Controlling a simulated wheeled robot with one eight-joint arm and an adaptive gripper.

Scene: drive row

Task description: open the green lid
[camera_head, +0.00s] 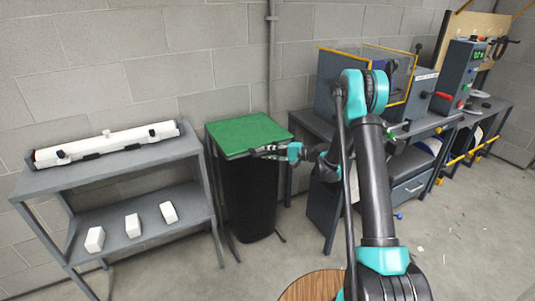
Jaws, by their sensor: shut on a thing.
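The green lid (245,133) lies flat on top of a black bin (250,195) that stands between two grey benches. My arm reaches in from the lower right. My gripper (256,151) is at the lid's front right edge, pointing left, and is shut on the lid's edge. The fingertips are small and dark, so the exact contact is hard to make out. The lid looks closed.
A grey shelf (105,172) stands left, with a white bar-like part (107,143) on top and several white blocks below. A workbench (325,128) with a machine stands right of the bin. A round wooden top (312,286) is at the front. Open floor lies between.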

